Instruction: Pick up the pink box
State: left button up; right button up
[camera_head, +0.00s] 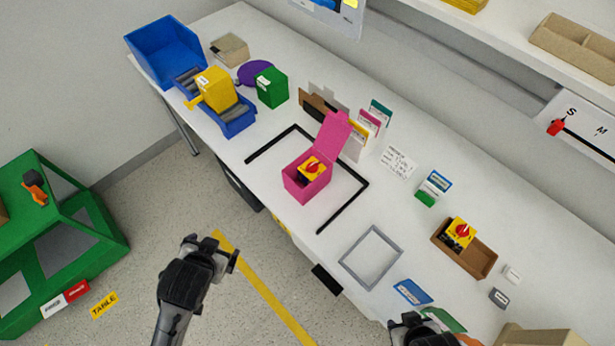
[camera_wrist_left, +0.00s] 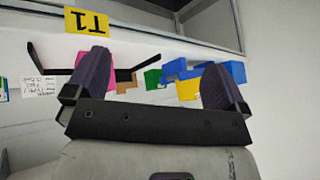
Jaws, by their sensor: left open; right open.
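The pink box (camera_head: 307,183) stands on the white table inside a black bracketed outline, its lid raised at the back. A yellow switch with a red knob (camera_head: 312,167) sits in it. The box also shows as a pink patch (camera_wrist_left: 93,58) beyond the left finger in the left wrist view. My left gripper (camera_head: 213,250) is open and empty, in front of the table edge and apart from the box. Its spread fingers also show in the left wrist view (camera_wrist_left: 153,78). My right gripper (camera_head: 425,328) is open at the bottom edge, partly cut off, away from the box.
Blue bins (camera_head: 166,50), a yellow container (camera_head: 215,88) and a green box (camera_head: 271,88) stand at the table's left end. Upright cards (camera_head: 370,120) stand behind the pink box. A brown tray (camera_head: 478,262) holds another switch. A grey frame (camera_head: 370,257) lies right of the box.

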pick_arm(q)
jog(key=w+a+f+m+t+y, duration=0.1)
jog(key=w+a+m+t+y, duration=0.15)
jog(key=w, duration=0.85)
jog(key=n+t+h, duration=0.3)
jog(key=n+h, duration=1.3)
jog(key=n, duration=1.8)
send_near(304, 176)
jog(key=shift+w+d+r+m, duration=0.15)
jog(key=shift+w+d+m, duration=0.2)
jog(key=shift+w+d, duration=0.35)
jog(key=shift+x, duration=3.4)
jog(key=shift+d, duration=0.1)
jog(key=c, duration=0.6)
